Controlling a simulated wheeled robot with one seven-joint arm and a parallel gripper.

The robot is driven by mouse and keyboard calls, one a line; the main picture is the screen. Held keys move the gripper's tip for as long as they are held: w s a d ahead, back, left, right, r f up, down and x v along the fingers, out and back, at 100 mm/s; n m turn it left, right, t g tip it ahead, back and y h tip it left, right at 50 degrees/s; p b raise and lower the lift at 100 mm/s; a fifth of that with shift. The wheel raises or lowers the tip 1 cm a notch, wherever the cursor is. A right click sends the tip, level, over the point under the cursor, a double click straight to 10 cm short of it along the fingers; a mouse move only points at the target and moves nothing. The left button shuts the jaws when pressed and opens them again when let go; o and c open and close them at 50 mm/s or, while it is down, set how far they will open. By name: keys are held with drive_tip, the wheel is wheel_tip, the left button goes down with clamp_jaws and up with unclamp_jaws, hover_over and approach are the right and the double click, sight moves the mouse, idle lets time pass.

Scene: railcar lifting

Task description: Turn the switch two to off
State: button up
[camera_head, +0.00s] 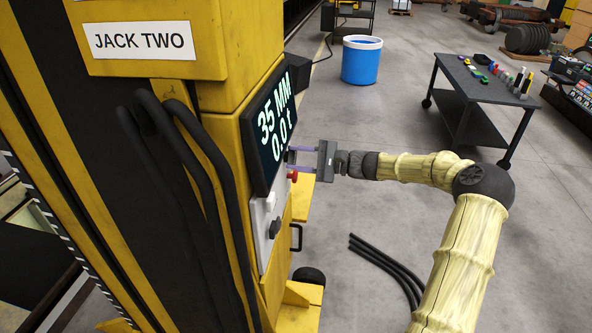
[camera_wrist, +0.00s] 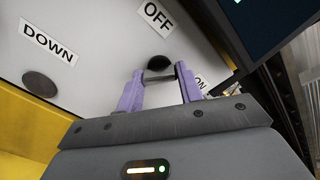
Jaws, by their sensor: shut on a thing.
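The yellow column labelled JACK TWO (camera_head: 140,40) stands at the left in the head view. Its grey control panel (camera_head: 262,240) is below the display. In the wrist view the dark switch knob (camera_wrist: 159,62) sits on the panel between the OFF label (camera_wrist: 157,16) and the partly covered ON label (camera_wrist: 201,83). My gripper (camera_wrist: 160,72) has its purple fingers shut on the knob, one on each side. The knob's pointing direction is hard to tell.
A black display (camera_head: 270,130) reading 35 MM and 0.0 t juts out close to my gripper. A red button (camera_head: 292,176) is just below it. A DOWN label (camera_wrist: 48,42) and dark button (camera_wrist: 40,85) lie left.

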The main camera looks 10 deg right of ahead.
drive_tip(key=n+b, duration=0.1)
drive_tip(key=b, duration=0.1)
drive_tip(key=n+b, duration=0.3)
drive_tip(key=b, duration=0.1)
drive_tip(key=shift+d+f+n, duration=0.1)
drive_tip(key=shift+f+n, duration=0.2)
drive_tip(key=n+b, duration=0.2)
drive_tip(key=b, duration=0.1)
drive_tip(key=shift+r, duration=0.2)
drive_tip(key=o, duration=0.7)
drive_tip(key=shift+c, duration=0.2)
drive_tip(key=o, duration=0.3)
drive_tip(key=shift+s+d+r, duration=0.1)
drive_tip(key=shift+d, duration=0.05)
